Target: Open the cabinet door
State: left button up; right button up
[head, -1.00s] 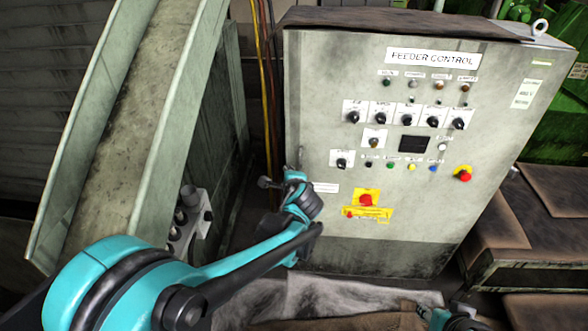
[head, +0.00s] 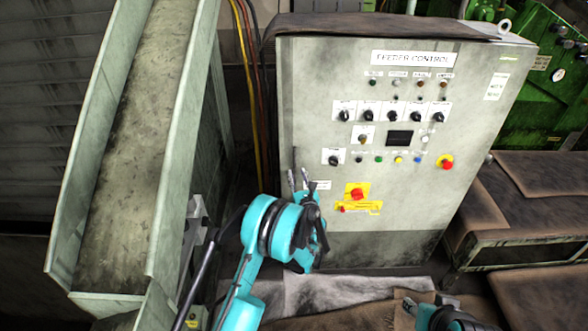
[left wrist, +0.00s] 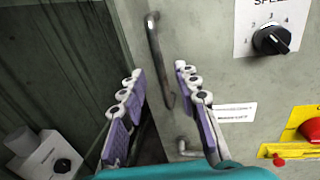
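The cabinet (head: 455,190) is a worn grey box labelled FEEDER CONTROL, and its front door looks shut. A dark vertical bar handle (left wrist: 158,62) is on the door's left side in the left wrist view. In the head view the handle (head: 295,158) is small and partly hidden. My left gripper (head: 299,178) is at the door's lower left, just below the handle. In the left wrist view its two fingers (left wrist: 163,88) are apart, and the handle appears between and beyond them, not gripped.
A yellow plate with a red switch (head: 357,194) is right of my left gripper. A sloping metal chute (head: 168,170) stands left of the cabinet, with a narrow gap holding cables (head: 258,90). Brown padded benches (head: 545,190) are at right.

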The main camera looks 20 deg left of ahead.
aim_at(295, 168)
pick_arm(q)
jog(key=b+x, duration=0.1)
jog(key=x, duration=0.4)
jog(key=shift+w+a, duration=0.1)
jog(key=shift+w, duration=0.1)
grip_shut()
